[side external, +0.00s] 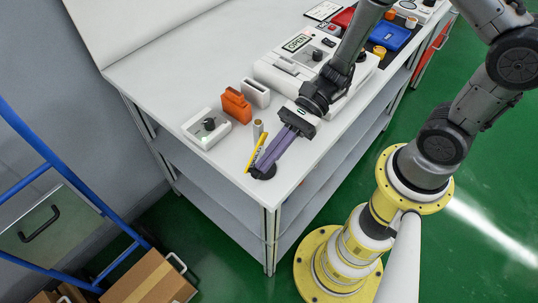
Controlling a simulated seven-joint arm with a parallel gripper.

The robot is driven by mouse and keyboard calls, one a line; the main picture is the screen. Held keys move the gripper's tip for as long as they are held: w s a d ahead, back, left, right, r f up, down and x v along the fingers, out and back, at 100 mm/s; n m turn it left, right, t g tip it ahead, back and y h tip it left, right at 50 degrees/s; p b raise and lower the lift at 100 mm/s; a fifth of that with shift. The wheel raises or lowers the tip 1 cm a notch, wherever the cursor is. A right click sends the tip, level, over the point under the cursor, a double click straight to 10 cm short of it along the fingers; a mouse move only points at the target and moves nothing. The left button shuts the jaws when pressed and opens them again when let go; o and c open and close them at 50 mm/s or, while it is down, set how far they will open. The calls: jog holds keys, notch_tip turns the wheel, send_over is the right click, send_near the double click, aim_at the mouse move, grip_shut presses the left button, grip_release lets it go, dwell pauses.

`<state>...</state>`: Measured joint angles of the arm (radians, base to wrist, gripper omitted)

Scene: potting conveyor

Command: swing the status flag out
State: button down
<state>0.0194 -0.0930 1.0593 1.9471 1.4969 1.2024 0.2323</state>
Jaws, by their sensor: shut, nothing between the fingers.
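A narrow yellow bar (257,152), which looks like the status flag, stands near the front left corner of the white worktop. A short tan post (258,129) is right behind it, and a black round base (263,173) is at its foot. My gripper (263,166) has long purple fingers, closed together with nothing between them. They slant down to the left, with their tips over or at the black base, just right of the yellow bar. I cannot tell whether they touch the bar. The fingers hide part of the base.
A white box with a black knob (206,128), an orange block (236,106) and a grey holder (256,92) stand left and behind. A white machine with an OPEN sign (297,42) and a blue tray (390,36) are farther back. The worktop's front edge is close by.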

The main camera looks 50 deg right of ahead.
jog(key=shift+a+y, duration=0.2)
jog(key=shift+y, duration=0.5)
jog(key=shift+a+r+y, duration=0.1)
jog(key=shift+a+y, duration=0.15)
jog(key=shift+y, duration=0.55)
jog(key=shift+a+r, duration=0.35)
jog(key=shift+a, duration=0.05)
jog(key=shift+s+a+y, duration=0.1)
jog(key=shift+a+y, duration=0.1)
jog(key=shift+y, duration=0.4)
jog(key=shift+a+r, duration=0.2)
jog(key=shift+r, duration=0.45)
dwell(0.4)
jog(key=d, duration=1.4)
jog(key=shift+s, duration=0.15)
